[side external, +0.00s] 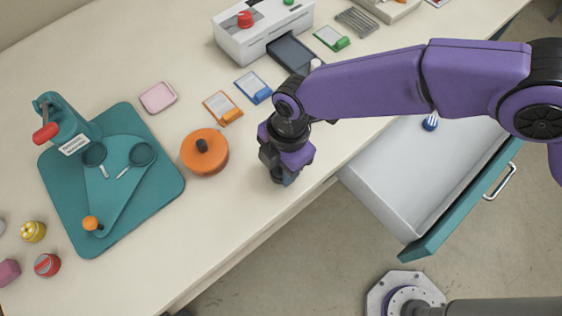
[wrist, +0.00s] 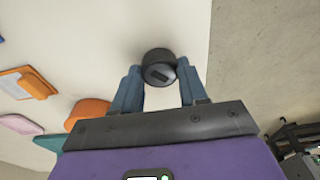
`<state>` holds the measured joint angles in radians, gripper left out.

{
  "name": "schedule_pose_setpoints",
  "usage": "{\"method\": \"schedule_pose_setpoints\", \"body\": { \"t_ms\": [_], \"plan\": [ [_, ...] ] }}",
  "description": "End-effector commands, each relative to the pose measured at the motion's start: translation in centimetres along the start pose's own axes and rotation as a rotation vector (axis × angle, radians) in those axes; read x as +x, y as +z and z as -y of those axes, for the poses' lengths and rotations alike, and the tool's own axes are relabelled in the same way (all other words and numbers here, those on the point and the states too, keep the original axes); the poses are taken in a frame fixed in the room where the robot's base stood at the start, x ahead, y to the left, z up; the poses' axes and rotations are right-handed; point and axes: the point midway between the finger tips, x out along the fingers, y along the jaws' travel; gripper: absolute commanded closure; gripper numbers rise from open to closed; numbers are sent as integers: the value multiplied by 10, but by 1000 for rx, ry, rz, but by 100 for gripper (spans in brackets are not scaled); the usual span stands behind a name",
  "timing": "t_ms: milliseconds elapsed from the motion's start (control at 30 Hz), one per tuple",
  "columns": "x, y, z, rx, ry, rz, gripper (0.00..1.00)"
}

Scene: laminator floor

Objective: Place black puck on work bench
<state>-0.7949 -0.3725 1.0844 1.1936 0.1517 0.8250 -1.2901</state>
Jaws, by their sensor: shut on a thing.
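The black puck (wrist: 160,66) is a short dark cylinder between the fingertips in the wrist view. My gripper (side external: 284,176) is shut on it, with a blue finger on either side. In the side view my gripper points down over the front edge area of the cream work bench (side external: 232,205), right of an orange lidded pot. The puck is mostly hidden by the fingers there. I cannot tell whether the puck touches the bench or is held just above it.
The orange pot (side external: 205,155) stands close left of my gripper. A teal board with a press (side external: 150,205) is further left. Badge cards (side external: 222,108) and a white laminator (side external: 258,40) lie behind. An open drawer (side external: 400,180) juts out at right. Bare bench lies in front of the pot.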

Motion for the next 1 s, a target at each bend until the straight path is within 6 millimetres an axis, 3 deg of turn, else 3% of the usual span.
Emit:
{"method": "schedule_pose_setpoints", "body": {
  "t_ms": [333, 367, 433, 767, 1000],
  "plan": [
    [3, 0, 0, 1, 1, -1, 87],
    [3, 0, 0, 1, 1, -1, 54],
    [3, 0, 0, 1, 2, -1, 32],
    [1, 0, 0, 1, 2, -1, 32],
    [-28, 0, -1, 2, 4, -2, 32]
  ]
}}
